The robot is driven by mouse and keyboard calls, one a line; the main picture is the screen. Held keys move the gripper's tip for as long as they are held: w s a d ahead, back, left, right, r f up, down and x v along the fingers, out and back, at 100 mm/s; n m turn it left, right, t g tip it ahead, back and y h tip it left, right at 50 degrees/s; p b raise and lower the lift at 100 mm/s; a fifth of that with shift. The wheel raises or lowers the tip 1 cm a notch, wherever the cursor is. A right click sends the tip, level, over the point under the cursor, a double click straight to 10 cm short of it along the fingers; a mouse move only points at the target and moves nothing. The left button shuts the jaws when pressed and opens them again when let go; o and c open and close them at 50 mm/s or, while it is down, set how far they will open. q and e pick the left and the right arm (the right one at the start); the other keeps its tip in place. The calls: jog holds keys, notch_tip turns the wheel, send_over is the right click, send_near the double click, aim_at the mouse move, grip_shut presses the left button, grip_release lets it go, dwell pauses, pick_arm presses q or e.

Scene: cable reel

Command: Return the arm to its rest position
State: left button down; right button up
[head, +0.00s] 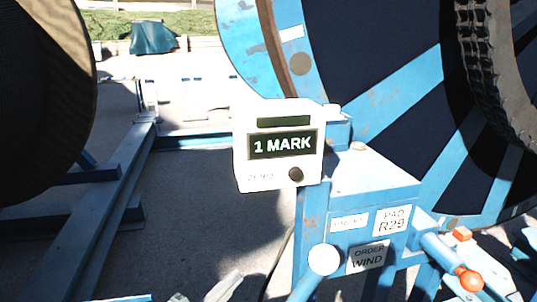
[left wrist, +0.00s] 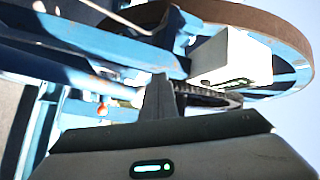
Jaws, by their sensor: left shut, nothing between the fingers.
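My left gripper (head: 224,286) shows only as a small pale tip at the bottom edge of the head view, in front of the blue stand. In the left wrist view its dark fingers (left wrist: 160,92) are together with nothing between them. It is apart from the white counter box (head: 278,145), which reads "1 MARK" and has a dark knob. The counter box sits at the blue stand (head: 375,185), beside the large blue reel (head: 400,85). My right gripper is not in view.
A lever with an orange knob (head: 470,280) sticks out at the lower right. A round white knob (head: 324,259) stands on a blue handle. A dark reel (head: 45,95) and blue frame rails (head: 100,210) are on the left. Bare concrete lies between.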

pick_arm(q)
jog(key=s+a+f+n+g+y, duration=0.1)
jog(key=s+a+f+n+y, duration=0.35)
jog(key=f+n, duration=0.2)
jog(key=s+a+f+n+g+y, duration=0.2)
jog(key=s+a+f+n+y, duration=0.1)
jog(key=a+f+n+y, duration=0.4)
jog(key=s+a+f+n+g, duration=0.15)
jog(key=s+f+g, duration=0.4)
jog(key=s, duration=0.65)
jog(key=s+a+f+n+g, duration=0.1)
jog(key=s+f+n+g, duration=0.25)
jog(key=s+f, duration=0.6)
jog(key=s+f+g, duration=0.1)
jog(key=s+f, duration=0.1)
jog(key=f, duration=1.1)
jog(key=s+f, duration=0.2)
jog(key=f, duration=1)
jog(key=s+a+f+g, duration=0.1)
jog(key=s+a+f, duration=0.1)
jog(key=s+f, duration=1.6)
jog(key=shift+s+a+f+m+g+y+b, duration=0.25)
jog(key=shift+a+f+m+g+y+b, duration=0.15)
jog(key=shift+f, duration=0.2)
